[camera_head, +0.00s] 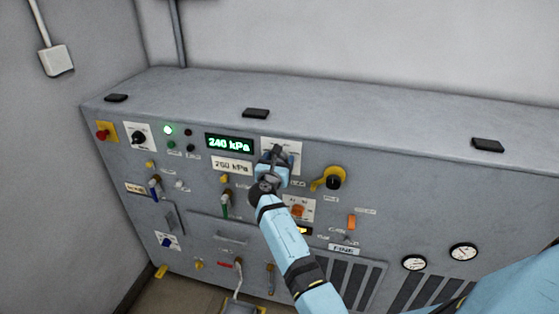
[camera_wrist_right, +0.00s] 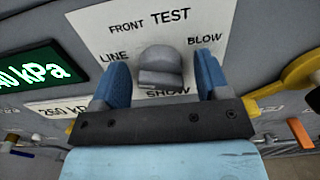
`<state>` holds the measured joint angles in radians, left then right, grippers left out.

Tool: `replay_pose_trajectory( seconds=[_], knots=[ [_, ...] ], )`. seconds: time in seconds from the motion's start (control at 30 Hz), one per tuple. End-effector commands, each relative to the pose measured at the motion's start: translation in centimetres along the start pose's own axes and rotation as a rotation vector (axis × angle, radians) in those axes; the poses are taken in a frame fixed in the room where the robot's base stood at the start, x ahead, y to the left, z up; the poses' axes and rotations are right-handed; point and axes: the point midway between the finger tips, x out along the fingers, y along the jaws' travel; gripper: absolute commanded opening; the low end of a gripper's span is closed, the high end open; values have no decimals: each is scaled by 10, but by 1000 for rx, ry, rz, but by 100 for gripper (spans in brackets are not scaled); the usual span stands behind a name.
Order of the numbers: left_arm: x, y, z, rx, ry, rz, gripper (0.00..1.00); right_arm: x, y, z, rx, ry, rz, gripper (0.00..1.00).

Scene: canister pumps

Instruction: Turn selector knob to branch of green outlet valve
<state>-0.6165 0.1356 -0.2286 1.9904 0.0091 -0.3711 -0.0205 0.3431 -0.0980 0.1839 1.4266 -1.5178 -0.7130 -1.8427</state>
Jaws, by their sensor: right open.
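The selector knob (camera_wrist_right: 160,62) is grey with a rounded top and sits on a white plate (camera_wrist_right: 112,22) lettered FRONT, TEST, BLOW, LINE and SHOW. Which word it points at is unclear. My right gripper (camera_wrist_right: 163,82) is open, with one blue finger on each side of the knob; contact is not clear. A valve with a green handle (camera_head: 225,206) is on the panel, lower left of the gripper. My left gripper is out of view.
A green display (camera_head: 229,143) reads 240 kPa, above a 260 kPa plate (camera_head: 232,164). A blue-handled valve (camera_head: 154,188) and a black knob (camera_head: 139,138) are farther left.

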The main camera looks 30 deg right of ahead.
Motion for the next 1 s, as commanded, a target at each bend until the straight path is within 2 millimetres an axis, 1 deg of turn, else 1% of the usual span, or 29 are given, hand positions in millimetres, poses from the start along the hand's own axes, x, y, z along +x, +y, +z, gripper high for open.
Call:
replay_pose_trajectory(
  seconds=[0.1,0.13,0.17,0.2,0.27,0.3,0.33,0.67,0.87,1.0],
  knots=[
    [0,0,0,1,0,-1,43,0,0,0,0,0,0,69],
    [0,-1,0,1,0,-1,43,0,0,0,0,0,0,67],
    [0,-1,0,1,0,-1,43,0,0,0,0,0,0,60],
    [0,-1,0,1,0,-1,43,0,0,0,0,0,0,51],
    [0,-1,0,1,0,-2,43,0,0,0,0,0,0,37],
    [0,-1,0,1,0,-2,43,0,0,0,0,0,0,28],
    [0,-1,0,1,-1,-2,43,0,0,0,0,0,0,23],
    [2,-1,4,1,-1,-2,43,0,0,-1,35,-1,0,23],
    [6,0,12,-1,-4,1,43,0,-1,-3,138,-1,0,23],
    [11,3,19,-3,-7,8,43,0,-1,-3,253,-1,0,23]
  ],
)
